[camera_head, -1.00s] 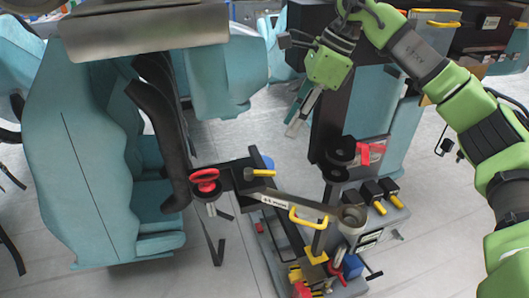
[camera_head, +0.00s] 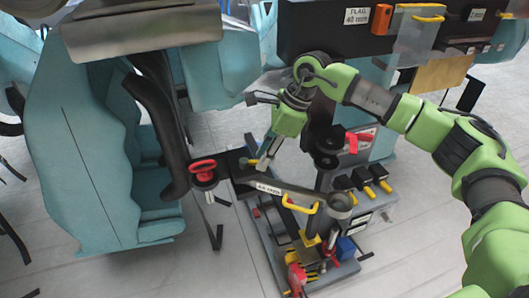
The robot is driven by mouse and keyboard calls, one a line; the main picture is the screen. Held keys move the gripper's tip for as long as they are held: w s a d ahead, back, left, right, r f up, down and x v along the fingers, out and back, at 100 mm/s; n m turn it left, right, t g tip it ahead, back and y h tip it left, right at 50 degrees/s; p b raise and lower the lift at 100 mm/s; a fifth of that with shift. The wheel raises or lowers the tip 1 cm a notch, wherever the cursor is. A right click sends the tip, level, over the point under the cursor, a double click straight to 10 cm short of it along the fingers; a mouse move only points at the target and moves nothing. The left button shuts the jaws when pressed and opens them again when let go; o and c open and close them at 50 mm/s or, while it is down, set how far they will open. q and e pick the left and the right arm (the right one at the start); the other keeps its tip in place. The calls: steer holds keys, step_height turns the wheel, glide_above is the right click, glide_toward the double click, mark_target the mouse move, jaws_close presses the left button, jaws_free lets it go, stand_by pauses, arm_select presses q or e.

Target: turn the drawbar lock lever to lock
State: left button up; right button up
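The drawbar (camera_head: 288,191) is a grey bar with a label, running from a black block (camera_head: 236,166) to a round eye at its right end. A small yellow-tipped lever (camera_head: 249,161) sits on top of the black block; it looks like the drawbar lock lever. My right gripper (camera_head: 263,161) reaches down from the upper right, its fingertips just right of the yellow tip. I cannot tell whether they touch it, or how far apart the fingers are. My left gripper is not in view.
A red handwheel (camera_head: 203,167) stands left of the block. Black blocks with yellow handles (camera_head: 372,181) and a red-flagged black post (camera_head: 356,142) stand to the right. Grey floor is open below.

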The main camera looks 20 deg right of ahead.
steer(key=shift+c, duration=0.4)
jaws_close()
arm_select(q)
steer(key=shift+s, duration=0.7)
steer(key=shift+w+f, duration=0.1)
